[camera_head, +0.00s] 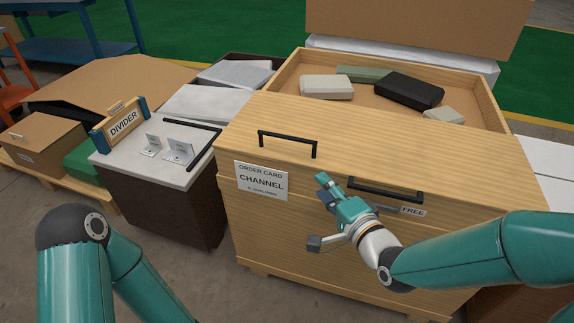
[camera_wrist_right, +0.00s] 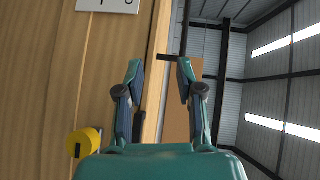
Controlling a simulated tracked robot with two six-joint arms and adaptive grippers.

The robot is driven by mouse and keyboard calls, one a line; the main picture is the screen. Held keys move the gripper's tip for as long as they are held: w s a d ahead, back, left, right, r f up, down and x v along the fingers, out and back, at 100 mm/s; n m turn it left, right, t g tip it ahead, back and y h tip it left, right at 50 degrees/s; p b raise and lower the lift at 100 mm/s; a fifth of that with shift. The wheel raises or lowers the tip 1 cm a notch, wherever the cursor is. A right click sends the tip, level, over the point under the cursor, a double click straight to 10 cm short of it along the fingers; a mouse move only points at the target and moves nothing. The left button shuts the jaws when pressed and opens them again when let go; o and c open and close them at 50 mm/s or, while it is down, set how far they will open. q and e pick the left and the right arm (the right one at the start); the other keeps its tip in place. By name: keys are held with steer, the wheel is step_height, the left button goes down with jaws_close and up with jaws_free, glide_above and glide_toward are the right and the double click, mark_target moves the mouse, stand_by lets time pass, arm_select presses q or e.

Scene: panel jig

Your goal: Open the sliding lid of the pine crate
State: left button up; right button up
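The pine crate (camera_head: 300,245) stands in front of me, with a flat wooden lid panel (camera_head: 370,145) over its near top. A black bar handle (camera_head: 287,141) stands on the lid's left part. A second black handle (camera_head: 385,190) is near the front edge, above a "FREE" tag (camera_head: 413,211). My right gripper (camera_head: 327,185) is near the front edge, between the two handles. In the right wrist view its fingers (camera_wrist_right: 160,70) are apart, with a dark bar (camera_wrist_right: 168,57) beyond the tips; contact is not visible. My left gripper is out of view.
Behind the lid, an open section (camera_head: 290,77) holds several boxes, including a black one (camera_head: 408,89). A "CHANNEL" card (camera_head: 262,181) is on the crate's front. Left stands a dark cabinet (camera_head: 160,195) with a "DIVIDER" sign (camera_head: 122,124) and metal brackets (camera_head: 179,151).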

mark_target(287, 138)
arm_select(q)
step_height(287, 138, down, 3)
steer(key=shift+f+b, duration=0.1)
steer(key=shift+b, duration=0.75)
arm_select(e)
steer(key=shift+m+t+y, duration=0.4)
steer(key=shift+t+y, duration=0.1)
steer(key=shift+t, duration=0.1)
steer(key=x, duration=0.5)
steer(key=r+x, duration=0.1)
steer(key=x, duration=0.5)
steer(key=r+x, duration=0.1)
steer(key=x, duration=0.5)
steer(key=shift+s+a+r, duration=0.1)
steer(key=shift+a+r, duration=0.1)
steer(key=shift+a, duration=0.05)
jaws_close()
steer(key=shift+f, duration=0.1)
